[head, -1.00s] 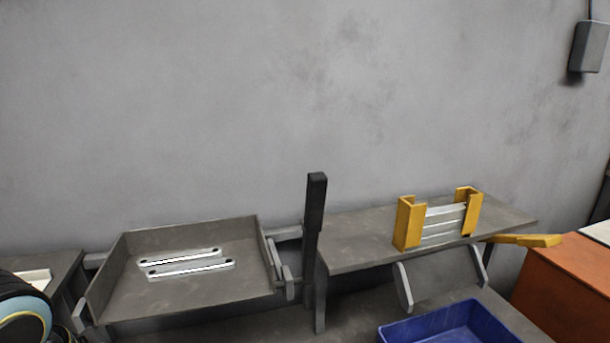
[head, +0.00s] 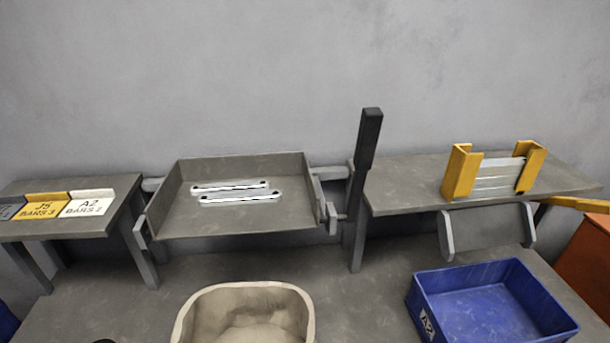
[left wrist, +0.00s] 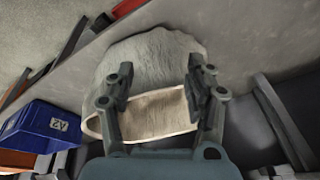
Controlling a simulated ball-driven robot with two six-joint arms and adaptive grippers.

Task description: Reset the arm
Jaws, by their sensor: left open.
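My left gripper (left wrist: 162,100) shows in the left wrist view with its two dark fingers apart. Nothing is visible between them except the beige bin behind. It does not show in the head view, and neither does my right gripper. Two galvanized brackets (head: 236,193) lie side by side in the grey tray (head: 290,165) in the head view. More flat metal pieces (head: 497,178) are stacked between yellow uprights (head: 461,172) on the right shelf (head: 410,190).
A beige bin (head: 182,325) stands at the front middle. A blue bin (head: 432,318) marked A2 stands right of it. A dark upright lever (head: 368,140) rises beside the tray. Label cards, A2 (head: 86,203) and J5 (head: 42,205), sit on the left shelf (head: 95,222).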

